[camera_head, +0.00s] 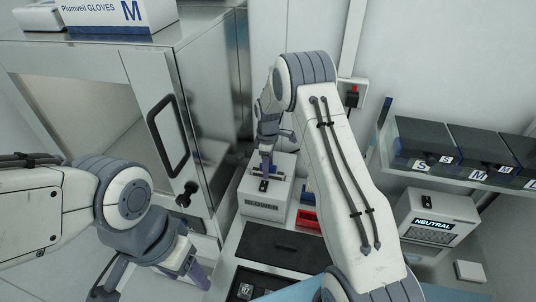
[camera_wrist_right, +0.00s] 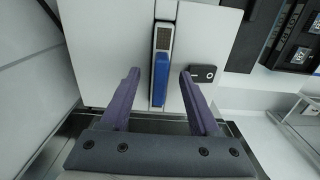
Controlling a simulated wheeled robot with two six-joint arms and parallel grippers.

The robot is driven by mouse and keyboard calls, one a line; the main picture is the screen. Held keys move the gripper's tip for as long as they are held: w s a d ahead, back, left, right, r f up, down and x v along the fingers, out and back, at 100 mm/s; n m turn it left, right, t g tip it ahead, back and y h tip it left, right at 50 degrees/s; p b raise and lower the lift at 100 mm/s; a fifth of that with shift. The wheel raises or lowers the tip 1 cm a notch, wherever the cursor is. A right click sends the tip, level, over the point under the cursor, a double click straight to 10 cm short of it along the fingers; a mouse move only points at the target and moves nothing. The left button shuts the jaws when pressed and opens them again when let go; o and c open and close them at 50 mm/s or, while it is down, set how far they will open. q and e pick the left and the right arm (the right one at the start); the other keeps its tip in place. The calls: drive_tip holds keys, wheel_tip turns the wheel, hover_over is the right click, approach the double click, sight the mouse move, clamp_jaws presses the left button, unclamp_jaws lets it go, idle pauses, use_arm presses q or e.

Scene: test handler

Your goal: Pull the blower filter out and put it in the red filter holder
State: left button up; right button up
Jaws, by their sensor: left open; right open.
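The blower (camera_head: 264,207) is a white box labelled BLOWER in the middle of the head view; its white top (camera_wrist_right: 120,55) fills much of the right wrist view. The blower filter (camera_wrist_right: 160,80), a narrow blue piece with a grey mesh end, sits in a slot there. My right gripper (camera_head: 266,165) is over the blower, open, its purple fingers (camera_wrist_right: 159,74) apart on either side of the filter. The red filter holder (camera_head: 309,220) stands right of the blower, partly hidden by my right arm. My left gripper (camera_head: 155,283) is open and empty at the lower left.
A steel cabinet (camera_head: 190,100) with a black door handle stands left of the blower. A dark mat (camera_head: 280,247) lies in front of the blower. A NEUTRAL box (camera_head: 436,222) and a shelf of dark glove boxes (camera_head: 465,150) are at right. A black switch plate (camera_wrist_right: 203,73) is beside the filter.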

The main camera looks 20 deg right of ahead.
drive_tip(key=shift+f, duration=0.35)
clamp_jaws()
drive_tip(key=shift+r, duration=0.1)
drive_tip(key=shift+r+p, duration=0.4)
drive_tip(key=shift+r, duration=0.25)
idle(0.5)
drive_tip(key=shift+r+p, duration=2.6)
drive_tip(key=shift+r, duration=1.55)
